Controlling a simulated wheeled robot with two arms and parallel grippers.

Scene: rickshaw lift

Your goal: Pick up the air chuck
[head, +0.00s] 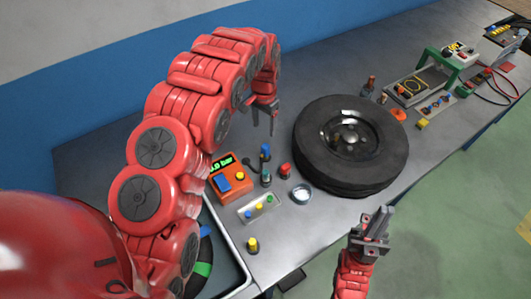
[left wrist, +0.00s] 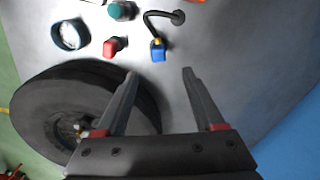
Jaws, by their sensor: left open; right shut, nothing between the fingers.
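A small blue-and-yellow piece with a bent black stem ending in a round black disc, which looks like the air chuck (head: 265,152), stands on the grey bench left of the tire. In the left wrist view the air chuck (left wrist: 157,50) lies just beyond the gap between my fingertips, apart from both. My left gripper (head: 263,122) is open and empty, above the bench and behind the air chuck; its fingers also show in the left wrist view (left wrist: 159,74). My right gripper (head: 374,228) is shut and empty, in front of the bench near the tire.
A black tire (head: 320,178) lies flat on the bench (head: 400,205). Near the air chuck are a red cap (head: 285,171), a teal-topped piece (head: 266,178), a round gauge (head: 302,194) and an orange device (head: 228,180). The bench behind the left gripper is clear.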

